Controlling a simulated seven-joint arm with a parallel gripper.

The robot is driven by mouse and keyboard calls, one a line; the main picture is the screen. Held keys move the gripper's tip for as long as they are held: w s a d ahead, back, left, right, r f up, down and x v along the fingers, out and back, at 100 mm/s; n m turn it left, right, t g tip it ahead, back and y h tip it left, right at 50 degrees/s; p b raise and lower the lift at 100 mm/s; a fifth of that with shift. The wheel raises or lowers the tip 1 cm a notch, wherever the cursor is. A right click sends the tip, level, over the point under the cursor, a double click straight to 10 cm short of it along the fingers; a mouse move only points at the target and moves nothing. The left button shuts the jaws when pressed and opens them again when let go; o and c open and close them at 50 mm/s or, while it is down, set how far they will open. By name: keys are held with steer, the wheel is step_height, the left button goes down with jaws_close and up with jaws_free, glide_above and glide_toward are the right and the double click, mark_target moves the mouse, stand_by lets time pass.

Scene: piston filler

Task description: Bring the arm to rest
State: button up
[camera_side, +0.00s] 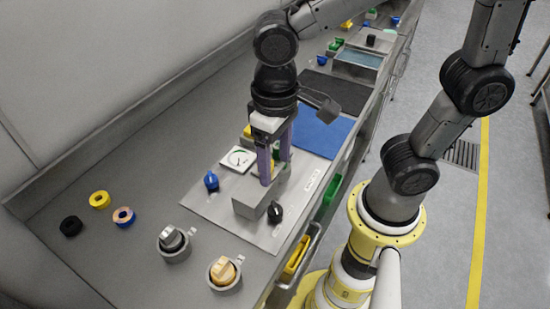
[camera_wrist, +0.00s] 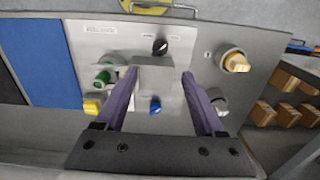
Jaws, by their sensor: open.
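My gripper (camera_side: 273,174) hangs pointing down over the light grey control panel (camera_side: 212,205) on the bench. Its two purple fingers are apart, with nothing visibly held between them. In the wrist view the fingers of my gripper (camera_wrist: 158,76) appear on either side of a raised grey box (camera_wrist: 153,76) on the panel. The side view shows the grey box (camera_side: 250,203) just below the fingertips; I cannot tell whether they touch it.
A black knob (camera_side: 276,212), a blue knob (camera_side: 211,181) and a dial gauge (camera_side: 238,158) surround the box. A blue mat (camera_side: 325,132) lies behind. Rings lie at left, near bare bench.

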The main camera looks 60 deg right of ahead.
steer(key=s+d+r+t, duration=0.2)
steer(key=d, duration=0.4)
steer(key=s+d+r+t, duration=0.2)
steer(key=d+r+t, duration=0.1)
steer(key=d, duration=0.3)
steer(key=shift+s+d+r+t, duration=0.25)
steer(key=shift+s+t, duration=0.05)
steer(key=shift+s, duration=0.1)
stand_by(1.3)
